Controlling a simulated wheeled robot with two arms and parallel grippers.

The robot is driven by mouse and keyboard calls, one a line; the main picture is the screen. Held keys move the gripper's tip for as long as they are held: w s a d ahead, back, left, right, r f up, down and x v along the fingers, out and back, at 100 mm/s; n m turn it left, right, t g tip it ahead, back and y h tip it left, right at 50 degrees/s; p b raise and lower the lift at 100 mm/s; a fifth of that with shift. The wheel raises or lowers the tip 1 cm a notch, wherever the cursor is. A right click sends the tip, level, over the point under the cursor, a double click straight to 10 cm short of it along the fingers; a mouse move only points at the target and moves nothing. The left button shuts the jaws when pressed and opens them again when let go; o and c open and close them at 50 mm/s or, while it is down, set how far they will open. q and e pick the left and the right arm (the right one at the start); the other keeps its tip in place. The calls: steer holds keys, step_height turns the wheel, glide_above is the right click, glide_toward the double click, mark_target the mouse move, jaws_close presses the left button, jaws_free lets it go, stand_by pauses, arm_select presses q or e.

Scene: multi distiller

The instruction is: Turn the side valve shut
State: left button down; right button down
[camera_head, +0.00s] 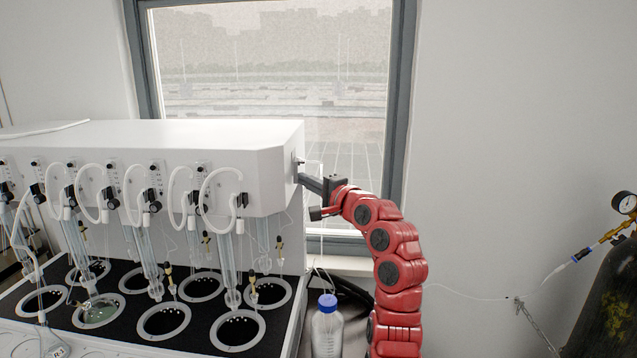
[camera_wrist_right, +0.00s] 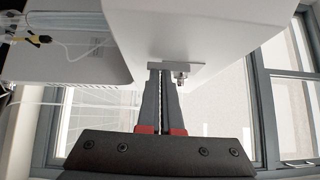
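The white distiller (camera_head: 240,140) stands at the left. On its right end face is a small metal side valve (camera_head: 299,162) with a thin tube. The valve shows in the right wrist view (camera_wrist_right: 181,79) beside a grey plate, just right of my fingertips. My right gripper (camera_head: 303,180) reaches to this face from the right, slightly below the valve in the head view. Its two dark fingers (camera_wrist_right: 160,75) are close together, with only a narrow line between them. I see nothing held between them. Contact with the valve cannot be made out. My left gripper is not in view.
Glass tubes and hoses hang along the distiller's front over round black wells (camera_head: 237,330). A blue-capped bottle (camera_head: 327,330) stands below my right arm. A gas cylinder (camera_head: 610,300) with a gauge is at the far right. A window is behind.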

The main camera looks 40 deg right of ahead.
steer(key=shift+s+f, duration=0.1)
steer(key=shift+s, duration=0.15)
steer(key=s+a+b, duration=0.2)
steer(key=s+b, duration=0.3)
steer(key=s, duration=1.1)
steer(key=shift+s, duration=0.4)
steer(key=shift+f, duration=0.15)
